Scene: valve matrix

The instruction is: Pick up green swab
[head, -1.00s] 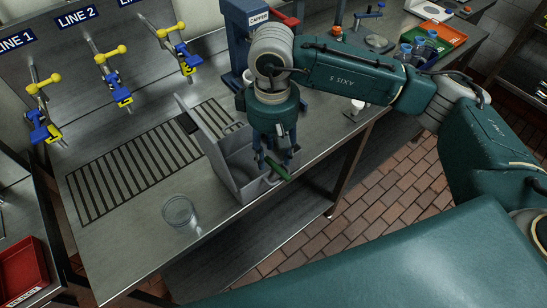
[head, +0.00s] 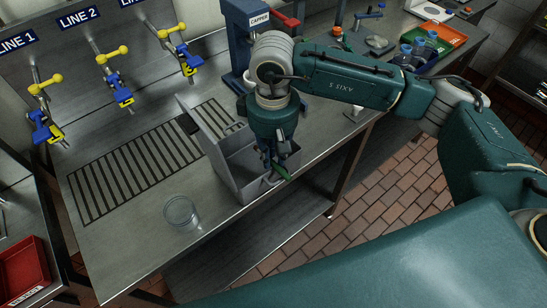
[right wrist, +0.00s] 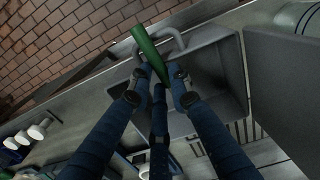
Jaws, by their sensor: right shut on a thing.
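The green swab (head: 281,171) is a short green stick at the front side of an open grey bin. My right gripper (head: 274,163) points down over the bin and is shut on the swab. In the right wrist view the green swab (right wrist: 148,50) runs up past the fingertips of the gripper (right wrist: 160,84), close to a grey curved handle on the bin. The fingers hide its lower end. I cannot tell whether the swab still touches the bin. My left gripper is not in view.
The grey bin (head: 233,180) stands on the metal bench, with a clear glass (head: 180,212) to its left. A floor drain-like grate (head: 130,170) lies behind. Blue valves with yellow handles (head: 113,78) line the wall. The blue capper (head: 247,30) stands behind my arm.

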